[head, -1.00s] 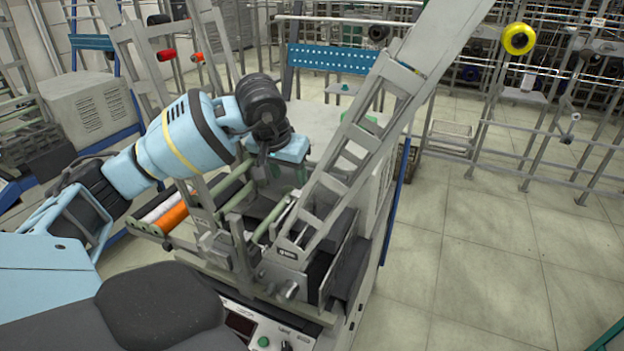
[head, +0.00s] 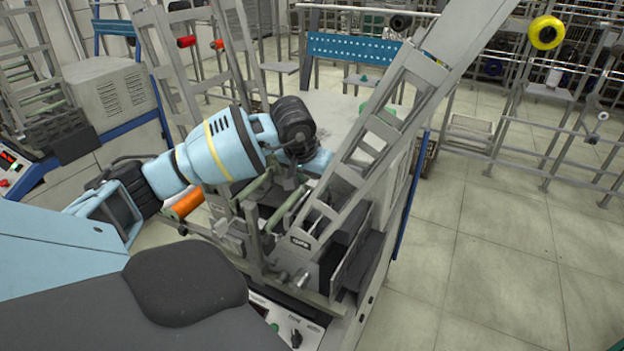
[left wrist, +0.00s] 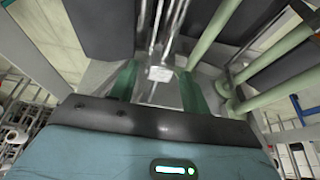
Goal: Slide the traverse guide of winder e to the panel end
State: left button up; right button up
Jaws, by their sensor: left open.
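The winder (head: 300,243) in front of me has a slanted grey ladder-like frame and a small label plate that I cannot read. My left gripper (left wrist: 158,88) is open, its two green fingers spread over the winder's rods. A small pale block (left wrist: 159,73), which looks like the traverse guide, sits on the thin metal rods between and just beyond the fingertips. I cannot tell whether the fingers touch it. In the head view, the left gripper's blue body (head: 318,163) is low over the winder, and its fingertips are hidden. My right gripper is not in view.
Green rollers (left wrist: 212,35) run beside the rods, close to the fingers. An orange spool (head: 187,202) lies left of the winder. The front panel (head: 290,328) carries a green button and a black knob. Open floor (head: 490,260) lies to the right.

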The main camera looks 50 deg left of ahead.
pick_arm(q)
jog(key=shift+f, duration=0.1)
grip_shut()
dwell(0.3)
